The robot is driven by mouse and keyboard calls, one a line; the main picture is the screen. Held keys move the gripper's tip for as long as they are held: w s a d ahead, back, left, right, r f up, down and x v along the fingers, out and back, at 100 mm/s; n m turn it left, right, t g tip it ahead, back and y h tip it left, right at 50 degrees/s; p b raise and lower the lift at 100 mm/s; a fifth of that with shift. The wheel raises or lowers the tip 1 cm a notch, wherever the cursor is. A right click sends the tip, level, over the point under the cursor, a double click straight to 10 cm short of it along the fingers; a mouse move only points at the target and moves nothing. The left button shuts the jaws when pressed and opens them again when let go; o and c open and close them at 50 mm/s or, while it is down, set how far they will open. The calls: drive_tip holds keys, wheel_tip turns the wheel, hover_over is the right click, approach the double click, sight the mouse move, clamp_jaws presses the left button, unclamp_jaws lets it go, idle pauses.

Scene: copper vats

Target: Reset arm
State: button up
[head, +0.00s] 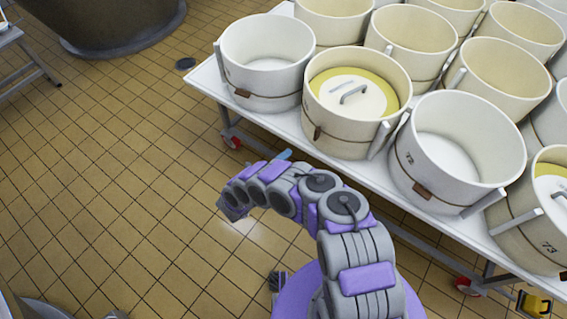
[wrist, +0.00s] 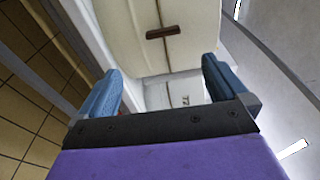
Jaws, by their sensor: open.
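My arm reaches up from the bottom of the head view and bends left over the tiled floor, beside the white cart. My gripper (wrist: 162,92) shows in the wrist view with its two blue fingers wide apart and nothing between them. In the head view only a bit of blue shows at the arm's end, so the fingers are mostly hidden there. In the wrist view a cream tub (wrist: 150,35) with a brown clasp lies beyond the fingers, apart from them.
A white wheeled cart (head: 205,82) holds several cream tubs. One tub has a lid with a handle (head: 353,92); a tub marked 72 (head: 455,150) stands near the front edge. A large vat (head: 110,25) stands at the upper left. The tiled floor (head: 110,160) on the left is mostly clear.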

drive_tip(key=shift+s+a, duration=0.25)
drive_tip(key=shift+s, duration=0.05)
idle(0.4)
drive_tip(key=w+r+n+t+y, duration=0.2)
drive_tip(key=w+r+n+y, duration=0.45)
drive_tip(key=w+r, duration=0.95)
drive_tip(key=w+d+r+n+g+y, duration=0.1)
drive_tip(key=d+r+n+g+y, duration=0.3)
drive_tip(key=r+n, duration=0.7)
drive_tip(key=s+d+r+n+g+y, duration=0.1)
drive_tip(key=s+d+r+g, duration=0.1)
drive_tip(key=s+r, duration=0.55)
drive_tip(key=s+d+r+n+g+y, duration=0.1)
drive_tip(key=s+d+r+g, duration=0.2)
drive_tip(key=s, duration=0.7)
drive_tip(key=s+d+r+n+g, duration=0.1)
drive_tip(key=s+r+n+g, duration=0.1)
drive_tip(key=s, duration=1.1)
drive_tip(key=s+d+r+n+g, duration=0.1)
drive_tip(key=s+n+g, duration=0.2)
drive_tip(key=s, duration=1)
drive_tip(key=s+d+r+n+g, duration=0.2)
drive_tip(key=s, duration=1.1)
drive_tip(key=shift+r+g, duration=0.35)
drive_tip(key=shift+g, duration=0.05)
